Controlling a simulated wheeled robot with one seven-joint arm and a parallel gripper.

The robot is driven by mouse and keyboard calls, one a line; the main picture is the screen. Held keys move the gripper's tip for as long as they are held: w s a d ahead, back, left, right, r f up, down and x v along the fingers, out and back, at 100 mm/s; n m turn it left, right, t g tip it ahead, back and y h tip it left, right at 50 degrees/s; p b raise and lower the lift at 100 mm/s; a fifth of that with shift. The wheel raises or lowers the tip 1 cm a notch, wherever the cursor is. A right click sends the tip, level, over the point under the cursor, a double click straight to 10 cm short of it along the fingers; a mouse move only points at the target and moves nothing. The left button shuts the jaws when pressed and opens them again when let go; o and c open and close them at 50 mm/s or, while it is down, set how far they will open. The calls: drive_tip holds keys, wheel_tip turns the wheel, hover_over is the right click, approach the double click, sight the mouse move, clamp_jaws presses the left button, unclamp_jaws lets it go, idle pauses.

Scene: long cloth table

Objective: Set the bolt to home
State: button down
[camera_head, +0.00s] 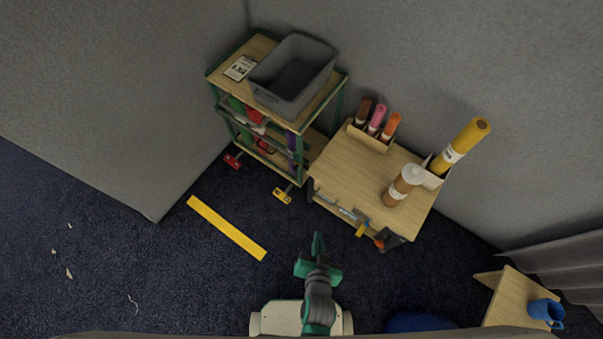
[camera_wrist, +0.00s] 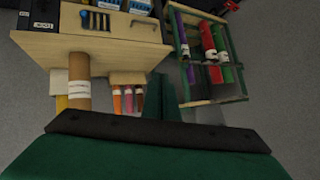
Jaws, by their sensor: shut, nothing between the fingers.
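A brown roll (camera_head: 400,187) with a white label and pale end stands on the wooden table (camera_head: 350,165). It also shows in the wrist view (camera_wrist: 78,75). A longer yellow roll (camera_head: 460,146) with a white band leans at the table's right back edge, its lower end in a pale holder (camera_head: 431,180). I cannot tell which roll, if any, is the bolt. My gripper (camera_head: 318,242) is shut and empty, above the floor in front of the table, apart from both rolls. Its green fingers (camera_wrist: 160,98) show in the wrist view.
Short brown, pink and orange rolls (camera_head: 377,120) stand in a rack at the table's back. A shelf unit (camera_head: 322,95) with a grey bin (camera_head: 292,72) stands left. A yellow floor strip (camera_head: 227,228) and a blue mug (camera_head: 545,311) flank open carpet.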

drive_tip(key=w+d+f+m+g+y, duration=0.1)
drive_tip(key=w+d+f+m+g, duration=0.1)
drive_tip(key=w+f, duration=0.5)
drive_tip(key=w+m+g+y, duration=0.2)
drive_tip(key=w+y, duration=0.3)
drive_tip(key=w, duration=1)
drive_tip(key=shift+d+m+y, duration=0.3)
drive_tip(key=shift+y, duration=0.1)
drive_tip(key=shift+g, duration=0.3)
drive_tip(key=w+a+r+x, duration=0.1)
drive_tip(key=x, duration=1.2)
drive_tip(key=shift+w+r, duration=0.25)
drive_tip(key=shift+r, duration=0.15)
drive_tip(key=shift+w+a, duration=0.1)
